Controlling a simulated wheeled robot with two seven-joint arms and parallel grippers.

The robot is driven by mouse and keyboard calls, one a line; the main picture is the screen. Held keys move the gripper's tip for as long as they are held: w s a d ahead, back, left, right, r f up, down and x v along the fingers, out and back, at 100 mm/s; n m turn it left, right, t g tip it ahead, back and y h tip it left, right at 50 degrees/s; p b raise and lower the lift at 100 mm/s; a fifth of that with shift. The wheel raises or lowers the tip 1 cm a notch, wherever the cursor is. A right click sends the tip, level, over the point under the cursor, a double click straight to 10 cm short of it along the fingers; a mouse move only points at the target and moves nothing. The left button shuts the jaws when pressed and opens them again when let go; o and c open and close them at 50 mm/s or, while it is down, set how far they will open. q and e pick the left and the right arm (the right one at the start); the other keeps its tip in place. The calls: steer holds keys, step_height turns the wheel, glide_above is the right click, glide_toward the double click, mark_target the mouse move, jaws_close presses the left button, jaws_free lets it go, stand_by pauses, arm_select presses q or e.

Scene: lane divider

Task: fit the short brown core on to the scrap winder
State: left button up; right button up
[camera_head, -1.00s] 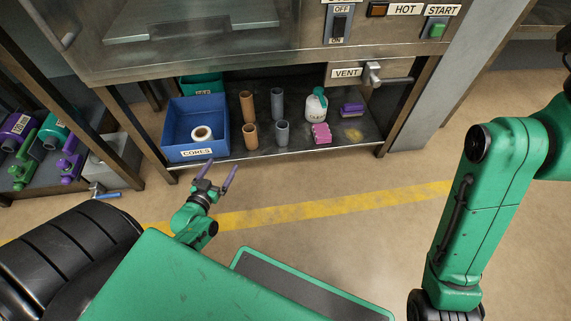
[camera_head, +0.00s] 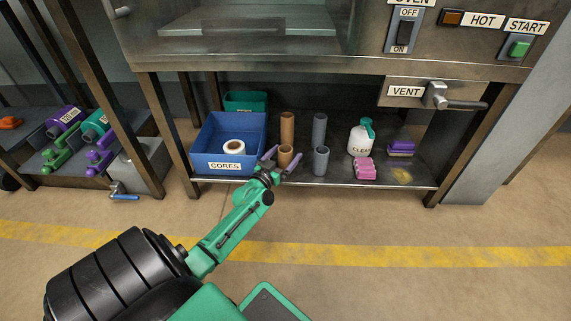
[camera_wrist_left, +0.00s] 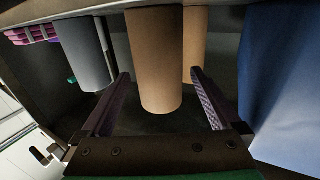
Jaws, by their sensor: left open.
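The short brown core (camera_head: 285,153) stands upright at the front of the shelf under the oven, in front of the taller brown core (camera_head: 287,128). My left gripper (camera_head: 281,160) is open and empty at the shelf's front edge, its fingers pointing at the short core. In the left wrist view the scene is upside down. There the short core (camera_wrist_left: 155,60) lies ahead between the two open fingers (camera_wrist_left: 160,76), with a gap on each side, and the taller core (camera_wrist_left: 196,40) is partly hidden behind it. I cannot make out the scrap winder. My right gripper is not in view.
The blue CORES box (camera_head: 204,162) with a white roll (camera_head: 234,147) stands left of the cores. Two grey cores (camera_head: 320,160) stand close on the right. A spray bottle (camera_head: 360,140) and pink sponge (camera_head: 365,168) are further right. Floor in front is clear.

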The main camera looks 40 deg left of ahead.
arm_select(q)
steer(key=shift+w, duration=0.2)
steer(key=c, duration=1.4)
